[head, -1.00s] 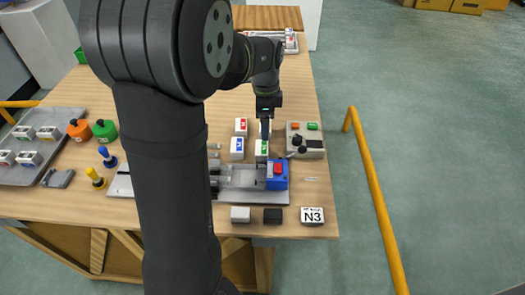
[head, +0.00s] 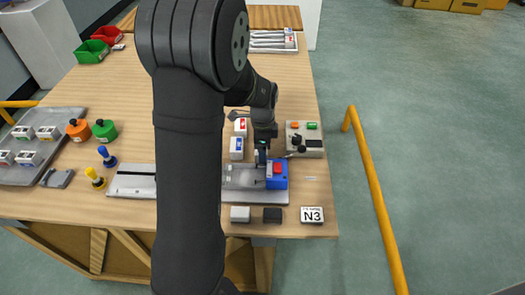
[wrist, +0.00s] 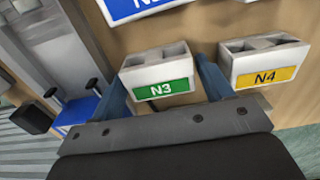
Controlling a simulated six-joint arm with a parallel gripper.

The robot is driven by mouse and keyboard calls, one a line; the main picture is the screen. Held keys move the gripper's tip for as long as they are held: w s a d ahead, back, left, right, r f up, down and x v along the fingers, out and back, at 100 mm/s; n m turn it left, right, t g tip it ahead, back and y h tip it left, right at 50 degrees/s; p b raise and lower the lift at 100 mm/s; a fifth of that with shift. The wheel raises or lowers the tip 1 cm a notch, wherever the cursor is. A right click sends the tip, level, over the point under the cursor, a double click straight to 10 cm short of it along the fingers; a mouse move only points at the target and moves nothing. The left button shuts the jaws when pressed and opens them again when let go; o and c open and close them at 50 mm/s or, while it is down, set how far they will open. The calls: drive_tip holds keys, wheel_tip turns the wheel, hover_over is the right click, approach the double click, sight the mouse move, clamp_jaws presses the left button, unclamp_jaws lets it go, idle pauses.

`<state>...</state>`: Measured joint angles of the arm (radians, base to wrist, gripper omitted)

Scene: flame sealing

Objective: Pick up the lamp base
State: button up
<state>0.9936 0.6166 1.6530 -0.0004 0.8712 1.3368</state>
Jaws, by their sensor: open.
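A white lamp base with a green N3 label (wrist: 163,78) sits between the two blue fingers of my gripper (wrist: 160,84) in the wrist view. The fingers are open, one on each side of it. I cannot tell whether either finger touches it. In the head view my gripper (head: 262,155) points down just behind the blue box and hides most of this base. A similar white base with a yellow N4 label (wrist: 264,62) is just right of the right finger in the wrist view. Bases with a red label (head: 240,127) and a blue label (head: 237,148) stand left of my gripper.
A grey fixture (head: 240,196) with a blue box and red button (head: 277,176) lies close in front. A grey control box (head: 312,147) stands close on the right. An N3 sign (head: 312,215) lies near the front edge. My arm hides part of the table.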

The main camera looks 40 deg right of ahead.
drive_tip(key=c, duration=0.7)
drive_tip(key=shift+c, duration=0.2)
